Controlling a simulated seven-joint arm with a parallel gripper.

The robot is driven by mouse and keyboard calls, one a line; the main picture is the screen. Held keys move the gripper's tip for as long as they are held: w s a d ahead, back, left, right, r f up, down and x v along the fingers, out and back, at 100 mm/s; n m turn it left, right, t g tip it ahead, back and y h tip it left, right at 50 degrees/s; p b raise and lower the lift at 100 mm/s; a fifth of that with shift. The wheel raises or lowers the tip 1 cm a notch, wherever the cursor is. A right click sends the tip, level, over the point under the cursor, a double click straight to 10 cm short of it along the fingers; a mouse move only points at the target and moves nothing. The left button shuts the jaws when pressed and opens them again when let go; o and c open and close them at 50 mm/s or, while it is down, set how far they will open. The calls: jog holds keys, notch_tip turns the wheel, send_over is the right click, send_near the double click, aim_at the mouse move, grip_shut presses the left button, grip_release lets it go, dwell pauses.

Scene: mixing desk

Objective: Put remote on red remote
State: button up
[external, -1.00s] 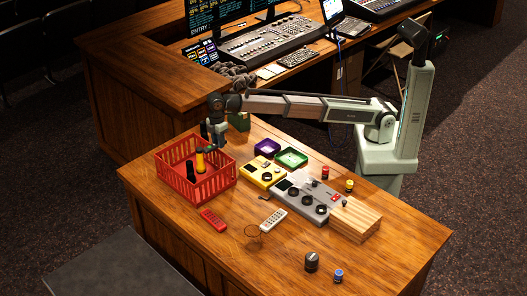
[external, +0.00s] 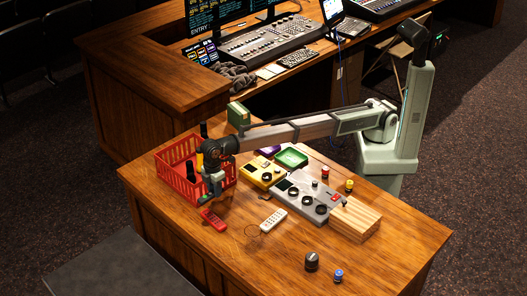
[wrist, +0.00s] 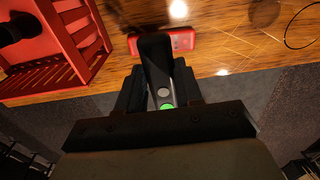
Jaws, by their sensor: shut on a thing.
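The red remote (external: 213,219) lies on the wooden desk near its front left edge. My gripper (external: 207,198) is low, just above and beside the red remote's far end. It is shut on a dark, narrow thing (wrist: 153,52) that covers part of the red remote in the wrist view; its exact shape is hard to tell apart from the fingers. I cannot tell whether it touches the red remote.
A red basket (external: 171,180) with dark and yellow items stands close at the left. A thin ring-like object (external: 254,231) is near the white remote. Yellow (external: 257,177) and grey (external: 296,195) devices and a wooden block (external: 358,220) lie right. The desk's front is mostly clear.

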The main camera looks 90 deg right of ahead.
notch_tip(320, 180, down, 12)
jog(key=shift+f, duration=0.15)
dwell(0.6)
jog(key=shift+f, duration=0.2)
jog(key=o, duration=1)
jog(key=shift+o, duration=0.2)
jog(key=shift+r, duration=0.1)
notch_tip(320, 180, up, 12)
jog(key=shift+r, duration=0.1)
